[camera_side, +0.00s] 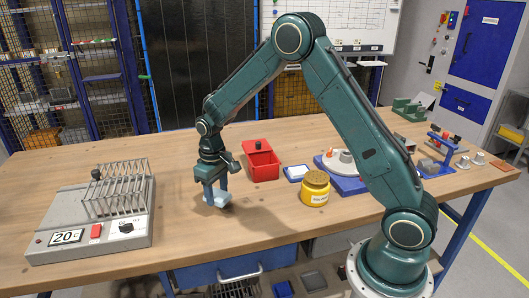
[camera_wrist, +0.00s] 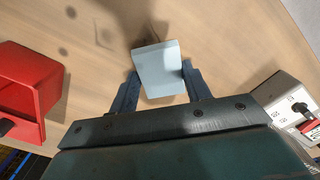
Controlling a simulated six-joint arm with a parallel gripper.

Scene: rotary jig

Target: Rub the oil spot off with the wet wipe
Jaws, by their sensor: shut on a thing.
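My gripper (camera_side: 216,196) points down over the left-middle part of the wooden table. It is shut on a pale blue-white wipe (camera_side: 221,199), low at the tabletop; I cannot tell if the wipe touches the wood. In the wrist view the wipe (camera_wrist: 158,70) is a folded, flat-looking block between the two blue fingers of my gripper (camera_wrist: 160,85). A faint brownish smear (camera_wrist: 108,36) shows on the wood just beyond the wipe, with small dark round marks to its left. I cannot tell which of these is the oil spot. In the side view no spot is clear.
A red box (camera_side: 263,165) stands just right of my gripper. A grey heated rack unit (camera_side: 80,235) reading 20 stands at left. A blue-edged tray (camera_side: 296,173), a yellow jar (camera_side: 315,188) and a round jig on a blue base (camera_side: 350,186) are further right. Wood around the gripper is clear.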

